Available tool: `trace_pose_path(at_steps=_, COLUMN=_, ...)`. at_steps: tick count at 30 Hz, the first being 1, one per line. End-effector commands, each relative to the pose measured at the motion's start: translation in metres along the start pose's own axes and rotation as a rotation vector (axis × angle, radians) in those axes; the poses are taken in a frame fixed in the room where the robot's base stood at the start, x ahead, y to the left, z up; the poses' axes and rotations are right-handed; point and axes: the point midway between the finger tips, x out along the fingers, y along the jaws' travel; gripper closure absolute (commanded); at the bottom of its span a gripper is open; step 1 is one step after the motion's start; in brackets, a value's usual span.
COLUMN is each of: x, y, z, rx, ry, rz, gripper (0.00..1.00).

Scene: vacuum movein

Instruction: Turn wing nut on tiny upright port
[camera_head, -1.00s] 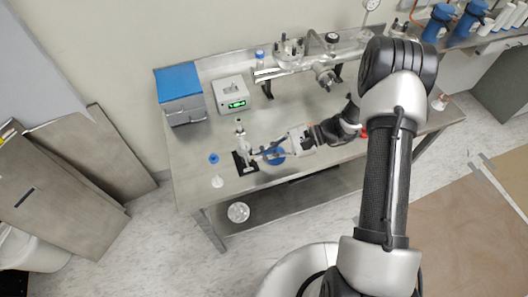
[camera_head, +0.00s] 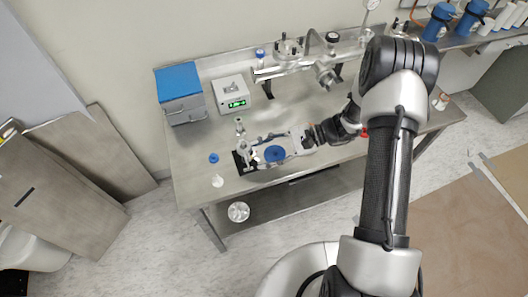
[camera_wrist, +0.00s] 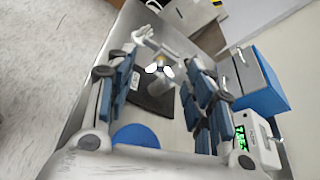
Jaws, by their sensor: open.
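The tiny upright port (camera_head: 240,143) is a slim metal tube on a black base plate (camera_head: 240,168), near the left front of the steel table. In the wrist view it stands ahead between my fingers, with a bright winged piece (camera_wrist: 160,69), apparently the wing nut, at its side. The base (camera_wrist: 150,103) shows below. My gripper (camera_head: 255,150) points left at the port, with its jaws spread wide. In the wrist view the blue-padded fingers (camera_wrist: 160,75) are open on both sides of the port. I cannot tell any contact with the wing nut.
A blue disc (camera_head: 275,153) lies under my gripper. A small blue cap (camera_head: 213,158) and a white piece (camera_head: 217,181) lie left of the port. A blue-topped box (camera_head: 182,95) and a green-display meter (camera_head: 232,95) stand behind. Metal piping (camera_head: 290,68) runs along the back.

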Motion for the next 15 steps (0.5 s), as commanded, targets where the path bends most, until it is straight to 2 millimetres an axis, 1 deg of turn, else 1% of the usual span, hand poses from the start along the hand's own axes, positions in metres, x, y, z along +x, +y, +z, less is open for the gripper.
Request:
trace_pose_path(at_steps=5, x=-0.026, y=-0.001, z=-0.001, rx=-0.002, ry=0.003, rz=-0.004, gripper=0.52)
trace_pose_path(at_steps=12, x=-0.078, y=-0.001, z=-0.001, rx=-0.002, ry=0.004, rz=-0.004, gripper=0.52)
trace_pose_path(at_steps=15, x=-0.095, y=-0.001, z=-0.001, rx=-0.002, ry=0.004, rz=-0.003, gripper=0.52)
